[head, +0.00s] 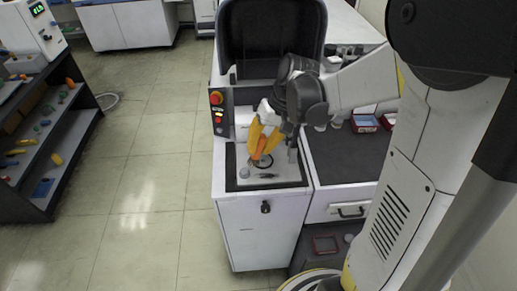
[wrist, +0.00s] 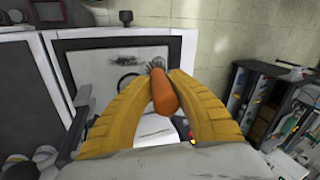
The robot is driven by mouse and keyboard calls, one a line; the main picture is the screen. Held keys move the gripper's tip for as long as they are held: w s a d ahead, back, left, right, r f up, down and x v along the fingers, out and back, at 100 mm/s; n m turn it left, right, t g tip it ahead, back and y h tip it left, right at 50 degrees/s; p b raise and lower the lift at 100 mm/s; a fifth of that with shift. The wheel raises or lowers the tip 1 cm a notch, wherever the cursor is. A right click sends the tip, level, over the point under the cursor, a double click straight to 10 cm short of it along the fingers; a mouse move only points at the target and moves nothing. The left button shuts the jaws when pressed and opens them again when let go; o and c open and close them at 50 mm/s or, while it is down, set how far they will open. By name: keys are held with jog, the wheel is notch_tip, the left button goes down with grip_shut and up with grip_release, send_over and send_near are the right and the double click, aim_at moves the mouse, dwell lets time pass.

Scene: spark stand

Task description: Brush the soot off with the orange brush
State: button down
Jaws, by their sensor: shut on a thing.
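My gripper (wrist: 158,88) has yellow fingers and is shut on the orange brush (wrist: 164,96). The grey bristles (wrist: 155,65) point away from the gripper in the wrist view. In the head view the gripper (head: 262,143) and part of the orange brush (head: 263,145) are over the light plate (head: 228,168) of the spark stand. A dark ring (wrist: 125,84) on the plate is partly hidden by the left finger. I cannot tell whether the bristles touch the plate.
A red button (head: 216,97) is on the stand's panel, left of the gripper. A small grey cylinder (head: 244,172) stands at the plate's left. A dark worktop (head: 345,160) with red trays (head: 364,123) lies to the right. Shelves (head: 45,135) stand far left, with clear floor between.

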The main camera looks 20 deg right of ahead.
aim_at(261, 135)
jog(key=shift+r, duration=0.15)
jog(key=shift+r+p, duration=1.1)
jog(key=shift+r, duration=0.4)
